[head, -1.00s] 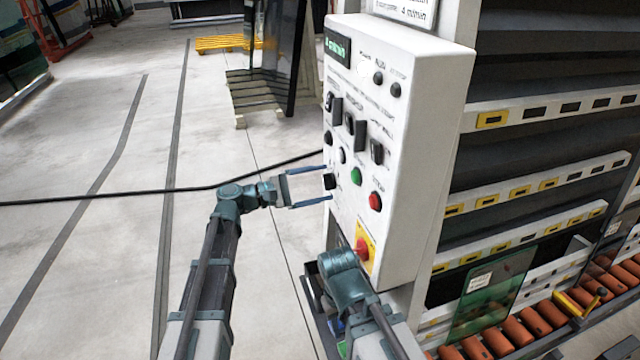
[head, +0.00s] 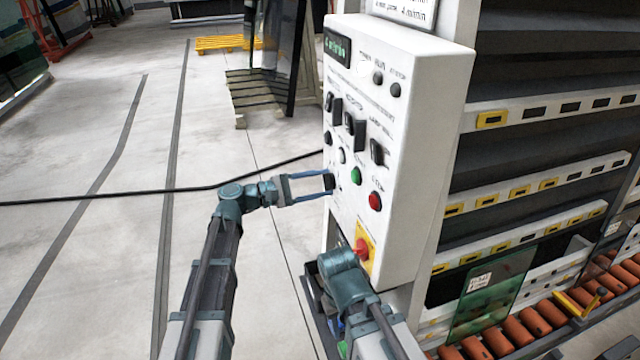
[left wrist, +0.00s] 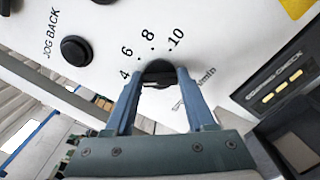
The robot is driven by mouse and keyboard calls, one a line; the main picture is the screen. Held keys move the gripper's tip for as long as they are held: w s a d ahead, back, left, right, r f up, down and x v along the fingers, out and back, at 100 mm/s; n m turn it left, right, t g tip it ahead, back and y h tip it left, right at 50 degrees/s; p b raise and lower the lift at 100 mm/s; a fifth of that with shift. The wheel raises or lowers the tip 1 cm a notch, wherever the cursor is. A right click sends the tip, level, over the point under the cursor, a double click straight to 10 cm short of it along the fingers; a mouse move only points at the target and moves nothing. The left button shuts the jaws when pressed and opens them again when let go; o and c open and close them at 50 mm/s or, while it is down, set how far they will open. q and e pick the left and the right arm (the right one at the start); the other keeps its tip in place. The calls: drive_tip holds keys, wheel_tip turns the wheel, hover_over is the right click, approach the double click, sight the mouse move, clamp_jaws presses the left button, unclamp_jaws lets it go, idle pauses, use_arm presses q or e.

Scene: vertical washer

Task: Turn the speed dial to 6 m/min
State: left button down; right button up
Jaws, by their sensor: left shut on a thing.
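The speed dial (left wrist: 158,72) is a black knob on the front of the white control box (head: 400,110). In the left wrist view the marks 4, 6, 8 and 10 run around its upper side. My left gripper (head: 328,183) is shut on the dial, one finger on each side, and also fills the lower part of the left wrist view (left wrist: 157,80). I cannot tell which mark the dial points to. The green display (head: 337,48) is lit at the box's upper left, but its text is too small to read surely. My right gripper does not show; only its arm does.
A black JOG BACK button (left wrist: 76,49) sits left of the dial. A green button (head: 356,175), a red button (head: 375,201) and a red emergency stop (head: 361,249) on yellow are nearby.

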use_arm(q)
drive_tip(key=shift+f+m, duration=0.15)
drive_tip(key=shift+m, duration=3.65)
drive_tip(key=shift+s, duration=0.1)
drive_tip(key=shift+c, duration=1.2)
unclamp_jaws()
drive_tip(key=v, duration=1.3)
drive_tip(key=shift+a, duration=0.35)
